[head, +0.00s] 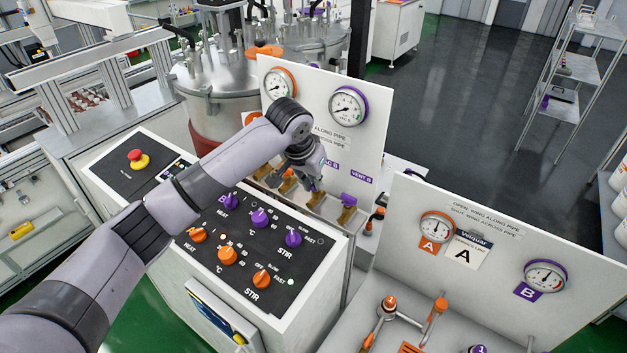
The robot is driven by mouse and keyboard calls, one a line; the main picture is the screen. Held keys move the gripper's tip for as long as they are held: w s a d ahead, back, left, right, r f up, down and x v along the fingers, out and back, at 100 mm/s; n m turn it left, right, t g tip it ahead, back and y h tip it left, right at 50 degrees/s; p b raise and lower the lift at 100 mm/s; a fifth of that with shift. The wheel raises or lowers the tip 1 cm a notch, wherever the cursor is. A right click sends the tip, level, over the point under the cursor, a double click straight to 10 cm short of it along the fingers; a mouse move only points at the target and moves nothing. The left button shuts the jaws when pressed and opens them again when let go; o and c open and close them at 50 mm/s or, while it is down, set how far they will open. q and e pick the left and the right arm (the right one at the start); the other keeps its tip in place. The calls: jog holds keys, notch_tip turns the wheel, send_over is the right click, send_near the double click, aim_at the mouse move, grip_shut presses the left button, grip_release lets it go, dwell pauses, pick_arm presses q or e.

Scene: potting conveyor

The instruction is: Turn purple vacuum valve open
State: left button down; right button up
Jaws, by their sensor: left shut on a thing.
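My left gripper (310,176) reaches in front of the white gauge panel (300,92), pointing down at the row of small brass valves below it. It is shut on the purple vacuum valve (316,197), third in the row; the fingers hide most of its handle, so I cannot tell its angle. Right of it stands another purple-handled valve (348,201), under the purple "VENT B" label. Orange-handled valves (287,181) are to the left, partly behind the wrist. The purple-rimmed gauge (347,106) is above. My right gripper is not in view.
The control box (190,215) with orange and purple knobs and a red stop button (135,155) lies under my left arm. Steel vessels (215,85) stand behind the panel. A second gauge panel (500,215) with an orange valve (437,308) stands at right.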

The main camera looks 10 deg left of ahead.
pick_arm(q)
jog(key=shift+f+m, duration=0.1)
jog(key=shift+m, duration=0.4)
jog(key=c, duration=1.9)
grip_release()
jog(key=shift+o, duration=1)
jog(key=shift+w, duration=0.15)
jog(key=v, duration=1.2)
jog(key=shift+a, duration=0.2)
jog(key=shift+w, duration=0.1)
